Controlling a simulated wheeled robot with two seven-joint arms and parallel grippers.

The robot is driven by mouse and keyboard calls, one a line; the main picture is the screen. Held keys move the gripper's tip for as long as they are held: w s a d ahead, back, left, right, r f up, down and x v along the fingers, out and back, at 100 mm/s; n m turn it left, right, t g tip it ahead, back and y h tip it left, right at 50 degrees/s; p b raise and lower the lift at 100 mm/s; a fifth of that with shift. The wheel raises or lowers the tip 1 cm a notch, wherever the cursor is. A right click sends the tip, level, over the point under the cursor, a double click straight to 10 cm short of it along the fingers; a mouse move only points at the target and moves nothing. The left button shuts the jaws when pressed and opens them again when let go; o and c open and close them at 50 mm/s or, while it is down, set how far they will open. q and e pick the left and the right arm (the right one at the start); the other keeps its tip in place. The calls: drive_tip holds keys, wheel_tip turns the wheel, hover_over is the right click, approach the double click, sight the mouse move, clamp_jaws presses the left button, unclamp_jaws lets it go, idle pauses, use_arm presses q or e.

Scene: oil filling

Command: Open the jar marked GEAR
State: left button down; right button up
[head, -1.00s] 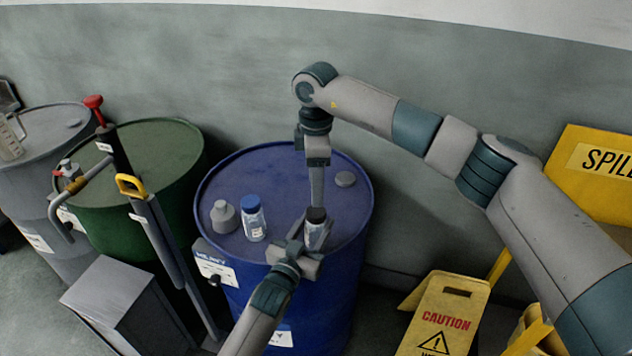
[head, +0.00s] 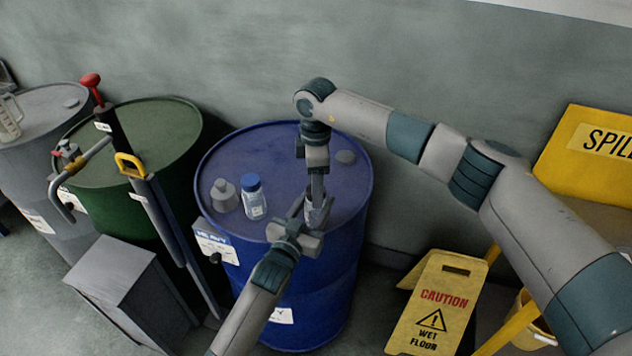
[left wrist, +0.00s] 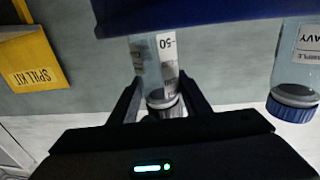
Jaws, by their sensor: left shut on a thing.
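A small clear jar (head: 314,216) stands at the front right of the blue drum's top. In the left wrist view, which is upside down, the jar (left wrist: 158,62) has a label ending in "-50"; I cannot read GEAR on it. Its lid (left wrist: 163,100) shows between the fingers. My left gripper (head: 308,226) is shut on the jar from the front. My right gripper (head: 317,198) points straight down over the jar's top and hides the lid in the head view. I cannot tell whether its fingers are closed.
A green drum (head: 150,130) with a pump is further left. A wet-floor sign (head: 440,305) stands right.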

drive_tip(key=c, duration=1.1)
drive_tip(key=shift+n, duration=0.3)
